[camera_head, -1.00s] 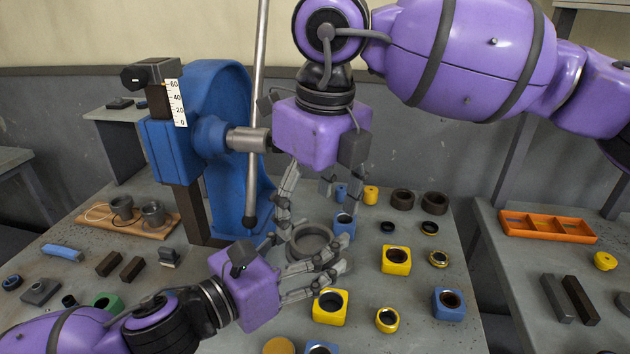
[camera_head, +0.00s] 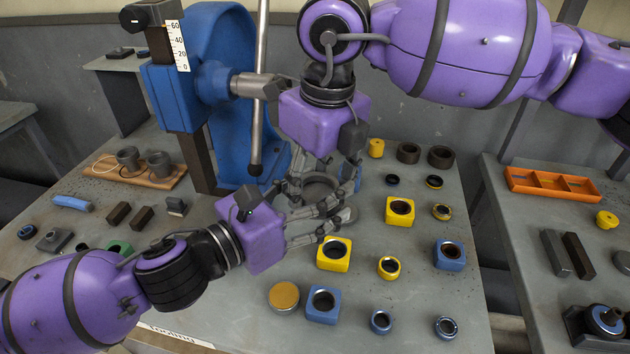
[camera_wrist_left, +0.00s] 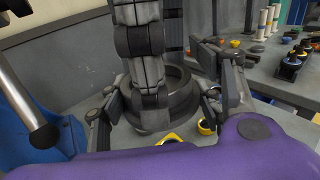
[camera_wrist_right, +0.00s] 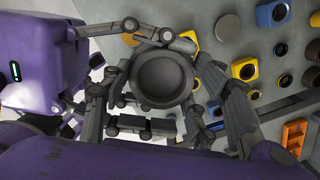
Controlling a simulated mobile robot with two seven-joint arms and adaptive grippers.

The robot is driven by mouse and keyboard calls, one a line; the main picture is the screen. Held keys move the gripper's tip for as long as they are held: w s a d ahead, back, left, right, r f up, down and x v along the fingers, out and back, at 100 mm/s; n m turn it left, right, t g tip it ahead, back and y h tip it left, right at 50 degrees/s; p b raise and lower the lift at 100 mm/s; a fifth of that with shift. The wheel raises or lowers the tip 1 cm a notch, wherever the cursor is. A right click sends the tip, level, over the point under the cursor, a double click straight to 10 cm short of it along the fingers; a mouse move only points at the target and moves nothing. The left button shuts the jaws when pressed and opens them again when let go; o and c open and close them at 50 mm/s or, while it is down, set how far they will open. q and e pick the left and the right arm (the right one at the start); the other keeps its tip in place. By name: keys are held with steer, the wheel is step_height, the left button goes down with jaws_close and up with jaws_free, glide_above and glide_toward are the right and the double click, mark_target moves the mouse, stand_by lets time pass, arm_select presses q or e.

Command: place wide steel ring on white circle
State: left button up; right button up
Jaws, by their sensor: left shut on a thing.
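The wide steel ring (camera_head: 321,186) is dark grey and partly hidden by fingers in the head view, in front of the blue press. It also shows in the left wrist view (camera_wrist_left: 183,100) and the right wrist view (camera_wrist_right: 162,101). My left gripper (camera_head: 328,203) is shut on the ring from the left and front. My right gripper (camera_head: 326,176) points down over the ring, its fingers on opposite sides of it; whether they press on it is unclear. The ring's height above the table is hard to tell. No white circle is visible.
The blue arbor press (camera_head: 240,85) and its steel lever (camera_head: 260,100) stand close to the left of my right gripper. Yellow blocks (camera_head: 333,262) and blue blocks (camera_head: 449,257) with bores crowd the table to the right. An orange tray (camera_head: 552,186) lies on the side table.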

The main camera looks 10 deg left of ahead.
arm_select(q)
steer(key=shift+d+r, duration=0.1)
steer(key=shift+r, duration=0.1)
arm_select(e)
steer(key=shift+s+a, duration=0.1)
steer(key=shift+s, duration=0.05)
steer(key=c, duration=0.5)
arm_select(q)
steer(key=o, duration=1.4)
arm_select(e)
steer(key=c, duration=0.3)
arm_select(q)
steer(key=shift+o, duration=1.2)
steer(key=shift+f, duration=0.2)
